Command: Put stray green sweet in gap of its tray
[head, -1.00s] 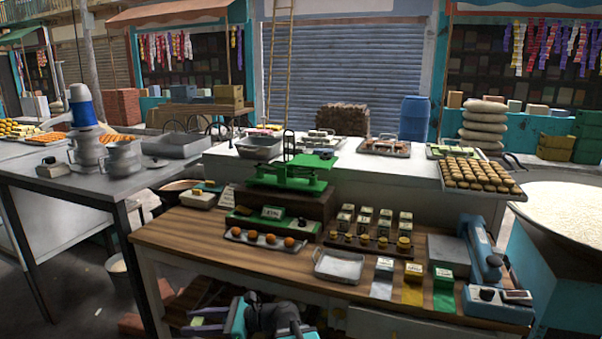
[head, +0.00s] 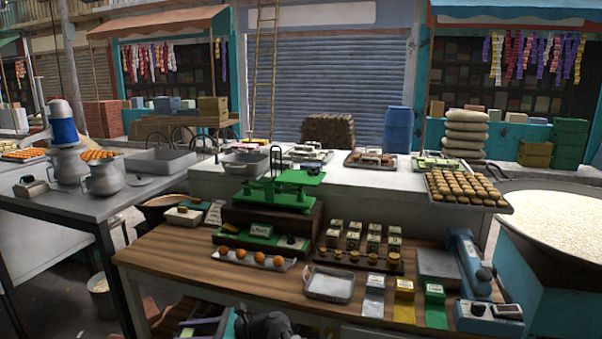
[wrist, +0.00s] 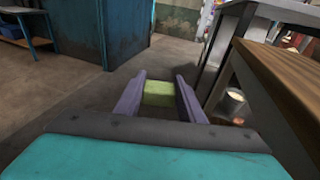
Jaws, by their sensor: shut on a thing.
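My gripper (wrist: 158,95) is shut on a pale green block-shaped sweet (wrist: 157,88), which sits between its two purple fingers in the wrist view. Below it there is only bare pavement, beside the wooden table. In the head view part of my arm shows at the bottom edge, low in front of the table. Other small sweet trays (head: 310,156) lie further left on the counter. A gap in a tray is too small to make out.
The wooden table (head: 180,262) stands in front of the counter. It carries a green balance (head: 275,192), an empty metal tray (head: 330,284), small boxes and a blue-grey machine (head: 470,262). A large pan (head: 555,222) stands at right. A bucket (wrist: 234,101) stands under the table.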

